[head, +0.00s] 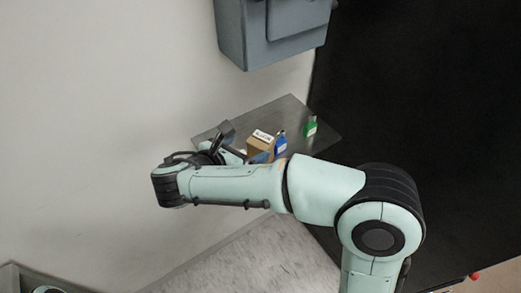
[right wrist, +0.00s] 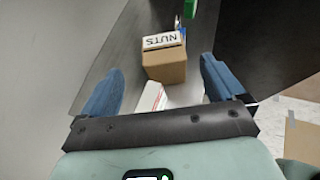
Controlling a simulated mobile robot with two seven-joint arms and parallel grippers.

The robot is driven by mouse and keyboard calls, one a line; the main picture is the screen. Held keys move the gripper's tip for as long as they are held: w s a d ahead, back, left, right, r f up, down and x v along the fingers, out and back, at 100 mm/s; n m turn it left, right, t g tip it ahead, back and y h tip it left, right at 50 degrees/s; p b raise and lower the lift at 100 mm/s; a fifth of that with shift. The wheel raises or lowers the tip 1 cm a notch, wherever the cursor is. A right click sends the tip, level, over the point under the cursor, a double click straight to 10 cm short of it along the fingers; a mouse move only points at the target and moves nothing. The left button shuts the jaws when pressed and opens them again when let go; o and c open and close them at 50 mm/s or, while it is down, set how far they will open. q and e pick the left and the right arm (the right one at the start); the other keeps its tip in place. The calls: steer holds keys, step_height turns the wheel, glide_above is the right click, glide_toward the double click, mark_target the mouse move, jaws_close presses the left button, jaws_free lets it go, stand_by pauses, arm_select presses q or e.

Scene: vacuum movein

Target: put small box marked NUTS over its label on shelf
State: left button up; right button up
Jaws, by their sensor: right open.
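A small brown box marked NUTS (right wrist: 165,68) stands on a grey metal shelf (right wrist: 105,55), its white label with black letters showing on top. It also shows in the head view (head: 260,146), partly hidden behind my right arm. My right gripper (right wrist: 161,65) is open, its two blue fingers apart on either side of the view. The box is ahead, between the finger lines, and does not appear gripped. A white item with red stripes (right wrist: 152,97) lies nearer, between the fingers. No shelf label is readable. My left gripper is not in view.
A blue bottle (head: 281,144) stands right beside the box, and a green bottle (head: 311,126) stands farther right on the shelf. A pale wall (head: 100,90) borders the left. A grey cabinet (head: 270,30) hangs above.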

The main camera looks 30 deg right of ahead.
mark_target(259, 141)
steer(key=shift+d+x, duration=0.2)
steer(key=shift+x, duration=3.4)
steer(key=shift+s+r, duration=0.2)
steer(key=shift+r, duration=0.05)
steer(key=c, duration=1.3)
step_height(259, 141, up, 10)
steer(key=shift+f+p, duration=0.1)
steer(key=shift+p, duration=0.75)
